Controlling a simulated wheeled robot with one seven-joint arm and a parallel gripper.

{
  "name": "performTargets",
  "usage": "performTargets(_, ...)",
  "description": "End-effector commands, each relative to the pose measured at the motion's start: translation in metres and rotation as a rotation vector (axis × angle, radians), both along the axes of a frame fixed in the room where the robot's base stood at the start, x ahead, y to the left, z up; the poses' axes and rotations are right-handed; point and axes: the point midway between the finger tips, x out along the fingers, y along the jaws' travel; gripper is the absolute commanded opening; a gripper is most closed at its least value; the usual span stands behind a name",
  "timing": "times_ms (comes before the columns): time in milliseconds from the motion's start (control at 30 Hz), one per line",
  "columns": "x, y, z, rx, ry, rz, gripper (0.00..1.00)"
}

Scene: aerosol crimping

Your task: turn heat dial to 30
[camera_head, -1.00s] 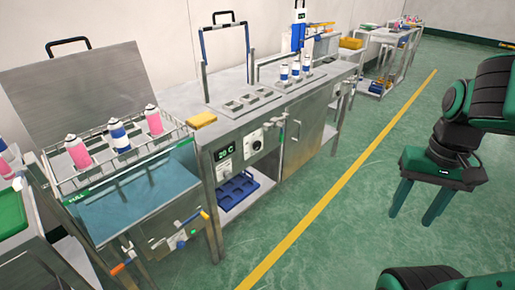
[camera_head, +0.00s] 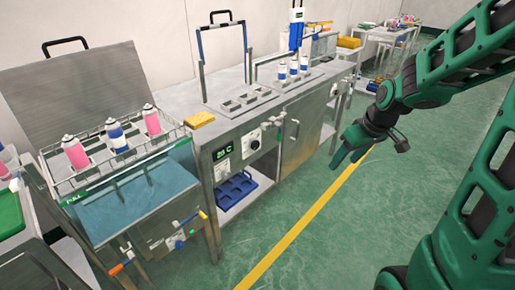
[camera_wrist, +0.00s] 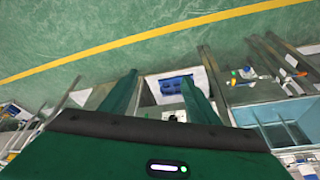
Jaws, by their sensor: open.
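The heat dial (camera_head: 251,143) is a round dark knob on a pale plate on the front of the steel bench. A dark temperature display (camera_head: 222,154) with lit characters ending in C sits left of it; its digits are too small to read surely. My gripper (camera_head: 345,160) is open and empty in the air, to the right of the dial and well apart from it, near the yellow floor line. Its two green fingers (camera_wrist: 160,78) show in the wrist view, pointing toward the bench front. The dial cannot be made out clearly in the wrist view.
A second knob (camera_head: 278,121) and pipe handles stick out right of the dial. A water bath (camera_head: 130,205) with cans stands left. The floor before the bench is clear.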

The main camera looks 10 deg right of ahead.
Motion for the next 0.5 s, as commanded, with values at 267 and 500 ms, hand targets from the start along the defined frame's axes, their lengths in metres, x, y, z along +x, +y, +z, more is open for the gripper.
performTargets(267,0.107,0.044,-0.043,0.028,-0.210,0.286,0.55)
performTargets(500,0.182,0.086,-0.079,0.060,-0.420,0.455,0.55)
